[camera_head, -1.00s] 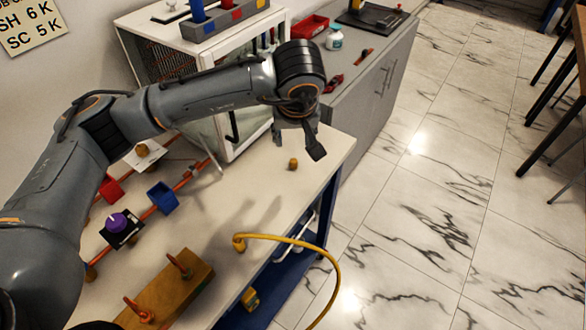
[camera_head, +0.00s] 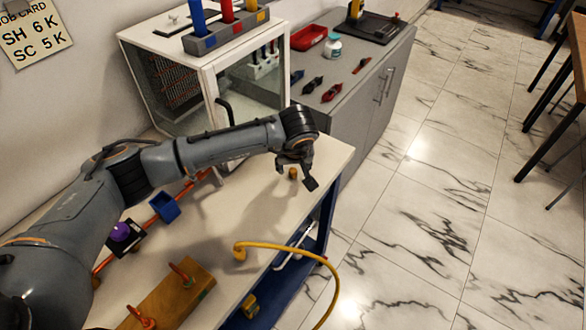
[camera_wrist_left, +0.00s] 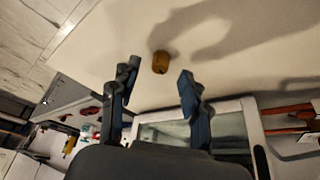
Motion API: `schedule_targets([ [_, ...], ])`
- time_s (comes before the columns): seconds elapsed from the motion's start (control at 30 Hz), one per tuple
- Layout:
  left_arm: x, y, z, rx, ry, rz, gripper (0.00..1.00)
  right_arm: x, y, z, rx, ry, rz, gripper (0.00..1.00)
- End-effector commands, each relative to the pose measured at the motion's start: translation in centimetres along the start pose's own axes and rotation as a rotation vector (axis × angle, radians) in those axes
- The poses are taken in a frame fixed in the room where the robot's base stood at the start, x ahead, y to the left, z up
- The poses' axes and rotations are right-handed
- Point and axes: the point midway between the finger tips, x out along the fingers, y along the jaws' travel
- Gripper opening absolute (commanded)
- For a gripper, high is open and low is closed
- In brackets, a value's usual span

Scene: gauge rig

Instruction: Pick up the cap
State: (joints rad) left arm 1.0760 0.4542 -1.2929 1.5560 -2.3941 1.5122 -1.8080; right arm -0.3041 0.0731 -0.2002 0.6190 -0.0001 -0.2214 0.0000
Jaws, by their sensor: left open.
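The cap (camera_head: 293,173) is a small brass-coloured cylinder standing on the white bench top near its far right corner. In the left wrist view the cap (camera_wrist_left: 160,62) shows just beyond the fingertips, between their lines. My left gripper (camera_head: 297,176) is open and above the bench, close to the cap; its fingers (camera_wrist_left: 157,78) show apart and empty in the wrist view. I cannot tell whether a finger touches the cap. My right gripper is not in view.
A yellow hose (camera_head: 300,245) curves from a fitting at the bench's front edge. A wooden block (camera_head: 168,296) with red hooks stands nearer. A glass-fronted cabinet (camera_head: 200,80) stands behind, and a grey cabinet (camera_head: 350,100) with tools is beyond. Bench top around the cap is clear.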

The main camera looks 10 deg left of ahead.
Motion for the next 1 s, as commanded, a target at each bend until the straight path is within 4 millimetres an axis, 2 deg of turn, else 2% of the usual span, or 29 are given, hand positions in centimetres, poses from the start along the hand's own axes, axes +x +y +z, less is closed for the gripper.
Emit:
schedule_targets([
  [0.13, 1.6, 0.0, 0.0, -0.001, -0.002, 0.001, 0.46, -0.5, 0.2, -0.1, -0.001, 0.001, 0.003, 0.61],
  [0.4, 2.0, 0.0, 0.0, 0.000, 0.000, 0.002, 0.46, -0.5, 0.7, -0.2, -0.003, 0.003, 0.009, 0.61],
  [0.47, 2.0, 0.0, 0.0, 0.000, 0.000, 0.002, 0.36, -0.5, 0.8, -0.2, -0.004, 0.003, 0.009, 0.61],
  [0.63, 2.0, 0.0, 0.0, 0.000, 0.000, 0.002, 0.02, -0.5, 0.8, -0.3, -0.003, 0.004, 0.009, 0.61],
  [1.0, 1.9, 0.0, -0.1, 0.000, 0.001, 0.002, 0.00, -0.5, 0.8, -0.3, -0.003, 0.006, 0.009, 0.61],
])
